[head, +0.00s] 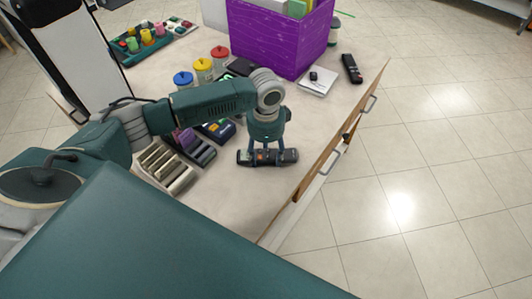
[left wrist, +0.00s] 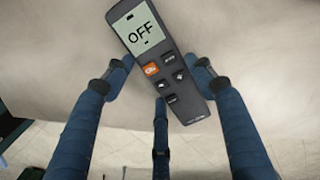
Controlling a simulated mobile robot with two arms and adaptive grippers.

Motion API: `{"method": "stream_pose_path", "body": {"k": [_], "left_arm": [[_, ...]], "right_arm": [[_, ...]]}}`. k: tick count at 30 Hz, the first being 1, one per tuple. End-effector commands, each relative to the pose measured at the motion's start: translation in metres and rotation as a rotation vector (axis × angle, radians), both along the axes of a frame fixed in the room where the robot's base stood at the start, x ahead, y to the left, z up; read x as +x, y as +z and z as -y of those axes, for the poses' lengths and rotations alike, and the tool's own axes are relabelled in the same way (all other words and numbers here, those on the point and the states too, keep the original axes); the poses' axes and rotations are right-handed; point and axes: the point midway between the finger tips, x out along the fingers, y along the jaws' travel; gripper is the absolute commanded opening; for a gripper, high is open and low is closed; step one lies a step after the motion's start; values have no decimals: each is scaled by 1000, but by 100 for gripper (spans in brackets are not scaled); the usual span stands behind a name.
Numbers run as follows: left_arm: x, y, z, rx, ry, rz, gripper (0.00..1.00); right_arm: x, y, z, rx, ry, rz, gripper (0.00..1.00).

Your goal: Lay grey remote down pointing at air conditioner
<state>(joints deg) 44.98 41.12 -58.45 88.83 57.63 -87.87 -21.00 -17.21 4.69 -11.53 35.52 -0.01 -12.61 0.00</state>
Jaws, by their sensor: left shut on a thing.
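A dark grey remote (head: 290,156) lies flat at the counter, near its right edge, roughly crosswise in the head view. In the left wrist view the remote (left wrist: 165,75) shows a screen reading OFF, one orange button and several dark buttons. My left gripper (head: 267,153) points down over it, with its fingers around the remote's sides, shut on it. Whether the remote touches the counter is hard to tell. I cannot make out an air conditioner. My right gripper is not in view.
A second black remote (head: 351,68) lies farther back, beside a white pad (head: 318,82) and a purple crate (head: 278,38). Colored-lid jars (head: 202,68) and dark and beige trays (head: 163,166) stand to the left. The counter in front of the gripper is clear; drawer handles (head: 331,161) line its right side.

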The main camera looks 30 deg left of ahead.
Motion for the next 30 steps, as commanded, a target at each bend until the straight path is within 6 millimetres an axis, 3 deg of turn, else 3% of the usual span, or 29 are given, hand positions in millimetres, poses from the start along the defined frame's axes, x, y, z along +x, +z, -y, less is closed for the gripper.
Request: {"method": "stream_pose_path", "body": {"k": [9,10,13,23,30], "left_arm": [[0,-2,0,-1,0,1,25],[0,-3,0,-1,0,1,57],[0,-2,0,-1,0,1,74],[1,1,0,0,0,1,74],[2,35,1,-2,-1,6,74]], "right_arm": [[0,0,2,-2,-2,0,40],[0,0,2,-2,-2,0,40],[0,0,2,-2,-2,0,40],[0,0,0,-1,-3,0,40],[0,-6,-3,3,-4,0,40]]}}
